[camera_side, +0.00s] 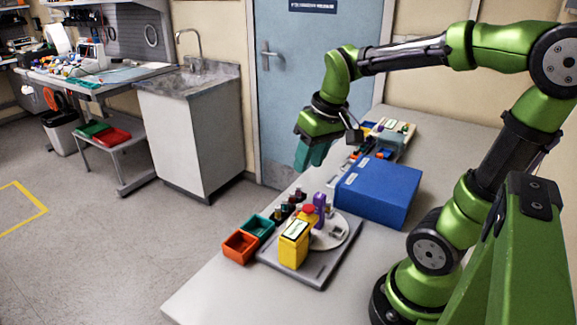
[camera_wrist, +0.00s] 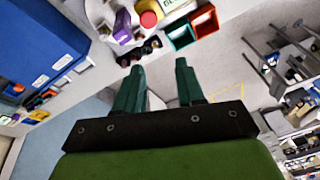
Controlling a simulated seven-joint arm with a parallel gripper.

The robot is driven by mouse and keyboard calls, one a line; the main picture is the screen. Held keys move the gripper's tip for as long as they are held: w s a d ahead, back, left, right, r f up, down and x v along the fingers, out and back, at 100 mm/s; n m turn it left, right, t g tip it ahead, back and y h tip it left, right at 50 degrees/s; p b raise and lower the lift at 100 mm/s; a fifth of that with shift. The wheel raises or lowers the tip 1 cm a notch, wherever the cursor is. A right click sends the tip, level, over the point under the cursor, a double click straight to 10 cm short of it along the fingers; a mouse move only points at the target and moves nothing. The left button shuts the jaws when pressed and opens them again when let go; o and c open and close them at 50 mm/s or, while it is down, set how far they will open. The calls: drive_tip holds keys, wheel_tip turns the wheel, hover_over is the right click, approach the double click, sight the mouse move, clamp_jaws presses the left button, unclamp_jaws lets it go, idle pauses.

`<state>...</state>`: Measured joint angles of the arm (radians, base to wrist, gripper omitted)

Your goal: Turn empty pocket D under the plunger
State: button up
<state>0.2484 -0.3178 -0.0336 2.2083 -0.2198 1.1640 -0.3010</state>
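In the side view, a round pale turntable (camera_side: 338,236) sits on a grey base plate (camera_side: 318,270) on the bench. A purple upright part (camera_side: 320,203), possibly the plunger, stands at its edge beside a red knob (camera_side: 308,210). A yellow block with a small screen (camera_side: 293,247) stands in front and hides part of the turntable. Pocket letters cannot be read, so pocket D cannot be picked out. My gripper (camera_side: 308,163) is in the air above and behind the fixture, touching nothing. In the wrist view, its teal fingers (camera_wrist: 158,66) are apart with nothing between them.
Several dark-capped vials (camera_side: 283,211) stand behind the fixture. A green bin (camera_side: 257,227) and an orange bin (camera_side: 240,247) sit at its left. A large blue box (camera_side: 378,190) stands behind right, with small items beyond it. The bench front is clear.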

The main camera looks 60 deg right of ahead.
sight(319, 205)
drive_tip(key=d+n+g, duration=0.3)
drive_tip(key=d, duration=0.3)
drive_tip(key=shift+n, duration=0.5)
drive_tip(key=f, duration=1.6)
drive_tip(key=shift+s+a, duration=0.1)
drive_tip(key=shift+a, duration=0.3)
clamp_jaws()
